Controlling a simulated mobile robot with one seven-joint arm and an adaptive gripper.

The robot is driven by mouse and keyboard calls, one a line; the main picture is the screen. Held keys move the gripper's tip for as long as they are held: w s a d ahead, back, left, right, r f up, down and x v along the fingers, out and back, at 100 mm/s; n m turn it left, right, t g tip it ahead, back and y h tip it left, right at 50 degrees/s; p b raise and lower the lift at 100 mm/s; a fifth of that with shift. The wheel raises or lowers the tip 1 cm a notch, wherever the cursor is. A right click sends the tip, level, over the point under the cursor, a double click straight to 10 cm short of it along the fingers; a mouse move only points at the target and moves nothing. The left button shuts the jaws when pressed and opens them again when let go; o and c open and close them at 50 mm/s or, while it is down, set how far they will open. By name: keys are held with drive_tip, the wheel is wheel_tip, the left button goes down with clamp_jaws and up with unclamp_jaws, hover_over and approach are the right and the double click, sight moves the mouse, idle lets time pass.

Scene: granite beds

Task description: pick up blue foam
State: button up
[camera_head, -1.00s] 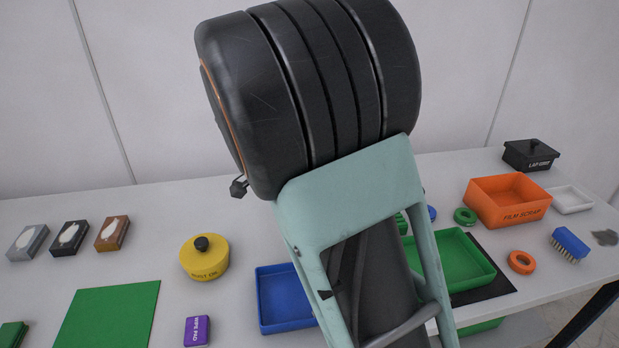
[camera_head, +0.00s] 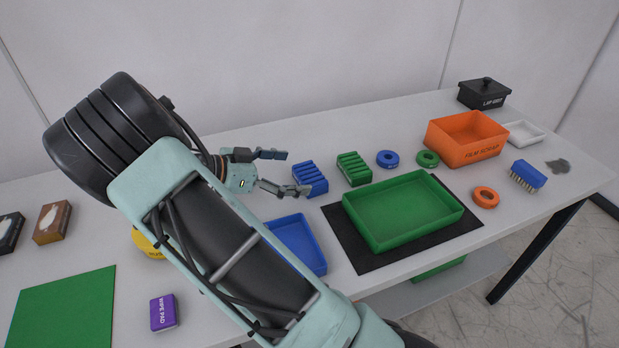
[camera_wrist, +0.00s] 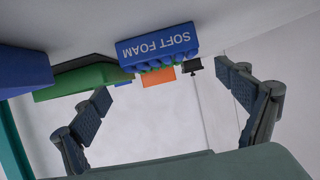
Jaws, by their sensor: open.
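The blue foam (camera_head: 311,181) is a ridged block on the grey bench, left of a similar green ridged block (camera_head: 353,169). In the wrist view the foam (camera_wrist: 158,48) reads SOFT FOAM upside down and lies ahead, between the directions of the two fingers. My gripper (camera_head: 292,172) is open and empty, just left of the foam, with its fingers pointing right towards it. In the head view one fingertip overlaps the foam's left edge; I cannot tell whether it touches. Both fingers of my gripper (camera_wrist: 165,84) show in the wrist view.
A blue tray (camera_head: 318,264) is in front of the foam. A green tray (camera_head: 452,218) on a black mat (camera_head: 365,262) stands to the right. Blue (camera_head: 387,158) and green (camera_head: 428,158) rings and an orange bin (camera_head: 437,140) are farther right. Bench behind the foam is clear.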

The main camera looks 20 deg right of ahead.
sight(309, 173)
drive_tip(key=x, duration=0.5)
drive_tip(key=shift+w+d+f, duration=0.1)
drive_tip(key=shift+w+f, duration=0.15)
drive_tip(key=shift+f, duration=0.05)
drive_tip(key=c, duration=1)
